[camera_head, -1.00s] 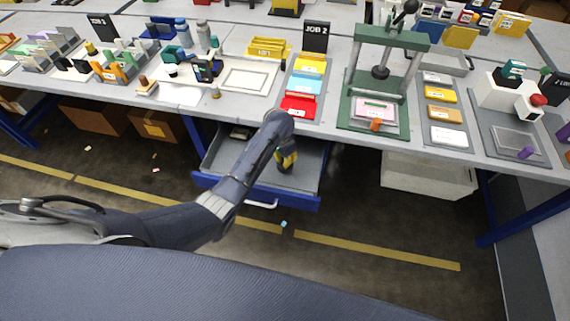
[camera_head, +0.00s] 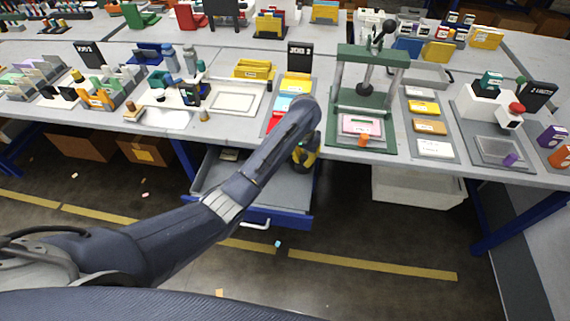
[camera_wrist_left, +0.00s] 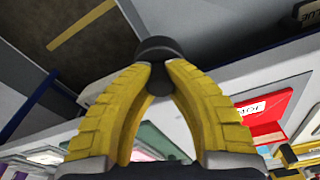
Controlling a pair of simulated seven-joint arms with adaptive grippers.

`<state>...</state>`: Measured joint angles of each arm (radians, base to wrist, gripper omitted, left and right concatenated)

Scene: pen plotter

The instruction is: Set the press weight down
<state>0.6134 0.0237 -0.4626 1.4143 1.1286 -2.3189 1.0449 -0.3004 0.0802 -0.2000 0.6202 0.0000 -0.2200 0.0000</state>
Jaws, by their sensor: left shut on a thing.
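My left gripper (camera_head: 306,156) has yellow fingers and hangs in front of the table's front edge, above the right part of the open drawer (camera_head: 211,180). In the left wrist view, the left gripper (camera_wrist_left: 158,78) is shut on the press weight (camera_wrist_left: 158,48), a dark, rounded piece between the fingertips. In the head view the weight is mostly hidden by the fingers. My right gripper is not in view.
A green press (camera_head: 384,110) with a pink-framed piece (camera_head: 361,124) stands right of the gripper. The tray with red, blue and yellow cards (camera_head: 294,84) is partly behind my left arm. A white bin (camera_head: 418,186) sits below the table.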

